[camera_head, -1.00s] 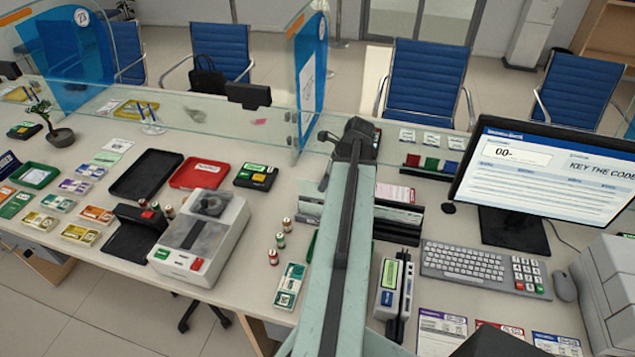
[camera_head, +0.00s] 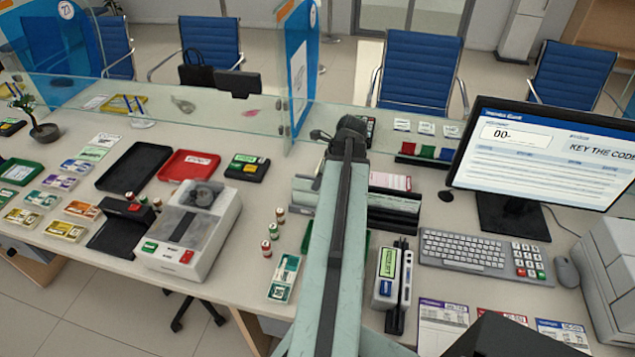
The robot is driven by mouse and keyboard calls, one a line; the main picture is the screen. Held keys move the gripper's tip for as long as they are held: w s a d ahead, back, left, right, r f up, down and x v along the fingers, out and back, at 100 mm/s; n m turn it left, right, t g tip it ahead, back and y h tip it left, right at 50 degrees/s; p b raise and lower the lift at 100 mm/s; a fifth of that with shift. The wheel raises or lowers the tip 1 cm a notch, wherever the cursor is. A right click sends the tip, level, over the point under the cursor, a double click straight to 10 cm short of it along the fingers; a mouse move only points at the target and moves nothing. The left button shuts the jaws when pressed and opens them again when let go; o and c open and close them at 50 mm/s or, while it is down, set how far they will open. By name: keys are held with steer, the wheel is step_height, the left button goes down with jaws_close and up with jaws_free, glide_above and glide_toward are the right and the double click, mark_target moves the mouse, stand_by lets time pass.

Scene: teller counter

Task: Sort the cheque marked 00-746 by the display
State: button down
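The display (camera_head: 545,165) stands on the right of the counter. Its screen shows "00-" in a box and the words "KEY THE CODE". A keypad (camera_head: 529,262) with white, red and green keys lies in front of it, beside the keyboard (camera_head: 462,249). I cannot make out a cheque marked 00-746. A pinkish slip (camera_head: 390,181) shows at a dark rack (camera_head: 395,204), but its marking is too small to read. My arm rises through the middle of the view. My gripper does not show; the upper end of the arm hides what lies beyond it.
A glass screen (camera_head: 180,105) runs along the counter's back. A red tray (camera_head: 189,166), a black tray (camera_head: 135,168) and a grey-white machine (camera_head: 190,230) stand to the left. Three coloured blocks (camera_head: 427,151) sit behind the rack. Printed sheets (camera_head: 442,318) lie at the front right.

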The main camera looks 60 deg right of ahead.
steer(key=shift+f+b, duration=1.15)
steer(key=shift+f, duration=0.25)
steer(key=c, duration=1.6)
jaws_free()
steer(key=shift+r, duration=0.1)
step_height(320, 180, up, 7)
steer(key=p, duration=0.7)
